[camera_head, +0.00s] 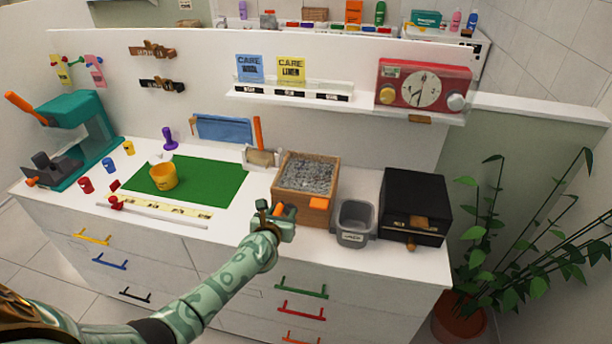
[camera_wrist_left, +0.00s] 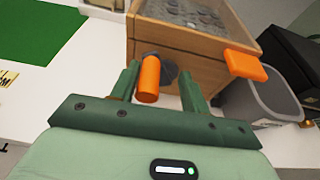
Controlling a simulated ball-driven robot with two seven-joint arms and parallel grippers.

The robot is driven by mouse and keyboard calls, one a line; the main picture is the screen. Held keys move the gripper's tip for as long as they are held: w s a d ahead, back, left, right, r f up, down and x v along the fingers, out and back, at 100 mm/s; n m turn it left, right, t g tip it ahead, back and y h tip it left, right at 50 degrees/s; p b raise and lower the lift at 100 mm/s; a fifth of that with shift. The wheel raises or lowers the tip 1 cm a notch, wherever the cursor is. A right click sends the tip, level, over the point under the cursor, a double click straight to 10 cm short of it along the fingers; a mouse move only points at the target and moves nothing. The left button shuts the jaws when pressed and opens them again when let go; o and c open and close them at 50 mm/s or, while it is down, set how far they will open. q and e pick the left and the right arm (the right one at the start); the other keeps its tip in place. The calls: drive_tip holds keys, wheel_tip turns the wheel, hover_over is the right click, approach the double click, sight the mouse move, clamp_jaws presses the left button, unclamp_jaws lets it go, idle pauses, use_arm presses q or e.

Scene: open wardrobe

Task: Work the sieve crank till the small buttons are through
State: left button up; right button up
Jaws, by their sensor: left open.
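The sieve is a wooden box (camera_head: 303,205) on the counter, filled with a grey granular mass; in the left wrist view the box (camera_wrist_left: 180,50) holds grey stuff with several round button-like pieces. Its orange crank handle (camera_wrist_left: 149,78) sticks out from a dark hub on the front face. An orange block (camera_wrist_left: 245,64) is fixed at the box's right corner. My left gripper (camera_head: 278,214) is at the front of the box; in the left wrist view its open fingers (camera_wrist_left: 160,88) stand on either side of the crank handle, with gaps visible. My right gripper is not in view.
A grey bin (camera_head: 355,222) stands right of the sieve, then a black box (camera_head: 414,205). A green mat (camera_head: 210,190) with a yellow cup (camera_head: 163,176) lies left. A teal press (camera_head: 85,135) stands far left. A shelf with a red radio-like box (camera_head: 424,86) hangs above.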

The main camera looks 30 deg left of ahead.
use_arm(q)
drive_tip(key=d, duration=0.3)
drive_tip(key=shift+w+f, duration=0.2)
drive_tip(key=shift+w, duration=0.2)
drive_tip(key=c, duration=0.3)
drive_tip(key=shift+a, duration=0.15)
drive_tip(key=shift+s+a+p, duration=0.1)
drive_tip(key=shift+s+a, duration=0.1)
drive_tip(key=shift+a, duration=0.6)
drive_tip(key=shift+s+a+p, duration=0.1)
drive_tip(key=shift+s+a, duration=0.1)
drive_tip(key=shift+a, duration=0.65)
drive_tip(key=shift+s+a+p, duration=0.1)
drive_tip(key=shift+s+a, duration=0.1)
drive_tip(key=shift+a, duration=0.6)
drive_tip(key=shift+d, duration=0.15)
